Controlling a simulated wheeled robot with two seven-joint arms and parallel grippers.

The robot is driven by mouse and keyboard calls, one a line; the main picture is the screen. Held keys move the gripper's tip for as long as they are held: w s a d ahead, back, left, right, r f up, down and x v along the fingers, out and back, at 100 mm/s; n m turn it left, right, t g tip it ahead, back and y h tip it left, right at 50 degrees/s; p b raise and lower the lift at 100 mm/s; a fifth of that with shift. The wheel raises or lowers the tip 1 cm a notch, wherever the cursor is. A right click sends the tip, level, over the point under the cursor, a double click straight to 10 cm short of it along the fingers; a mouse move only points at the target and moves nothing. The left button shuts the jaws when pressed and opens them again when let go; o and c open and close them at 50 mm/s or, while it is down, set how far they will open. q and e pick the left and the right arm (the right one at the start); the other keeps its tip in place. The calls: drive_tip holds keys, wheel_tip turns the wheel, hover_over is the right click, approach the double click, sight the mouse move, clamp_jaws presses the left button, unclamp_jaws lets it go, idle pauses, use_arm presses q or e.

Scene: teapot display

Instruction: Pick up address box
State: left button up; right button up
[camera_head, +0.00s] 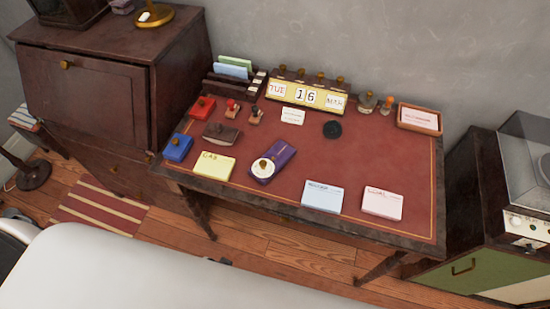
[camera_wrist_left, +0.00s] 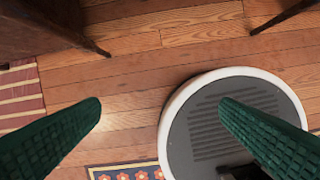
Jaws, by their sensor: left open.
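A small wooden box (camera_head: 419,118) with a pale, red-lettered card in it stands at the back right corner of the desk in the head view. It may be the address box, but I cannot read its lettering for certain. My left gripper (camera_wrist_left: 160,101) shows in the left wrist view as two green fingers spread wide apart with nothing between them. It points down at the wooden floor, away from the desk top. Neither gripper shows in the head view.
The desk (camera_head: 370,165) has a red top. A yellow calendar (camera_head: 306,95) stands at its back. Pale blue (camera_head: 322,196), pink (camera_head: 382,203) and yellow (camera_head: 214,166) card stacks lie near the front edge. A record player (camera_head: 525,230) is at right. The desk's right middle is clear.

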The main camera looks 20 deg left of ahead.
use_arm(q)
drive_tip(key=w+d+r+t+p, duration=0.1)
drive_tip(key=w+r+t+p, duration=0.3)
drive_tip(key=r, duration=1.2)
drive_tip(key=w+d+r+g+p, duration=0.15)
drive_tip(key=w+r, duration=0.45)
drive_tip(key=r, duration=0.9)
drive_tip(key=m+t+h+p, duration=0.2)
drive_tip(key=m+t+h, duration=0.1)
drive_tip(key=t+h, duration=0.1)
approach(269, 163)
drive_tip(key=w+d, duration=0.1)
drive_tip(key=w+f, duration=0.1)
drive_tip(key=shift+w+d+f, duration=0.2)
drive_tip(key=shift+w+d, duration=0.2)
drive_tip(key=shift+x, duration=1)
drive_tip(key=shift+a+f+p+x, duration=0.15)
drive_tip(key=shift+p+x, duration=0.05)
drive_tip(key=shift+x, duration=0.85)
drive_tip(key=shift+a+f+p+x, duration=0.15)
drive_tip(key=shift+a+p+x, duration=0.05)
drive_tip(key=shift+x, duration=0.85)
drive_tip(key=shift+s, duration=0.15)
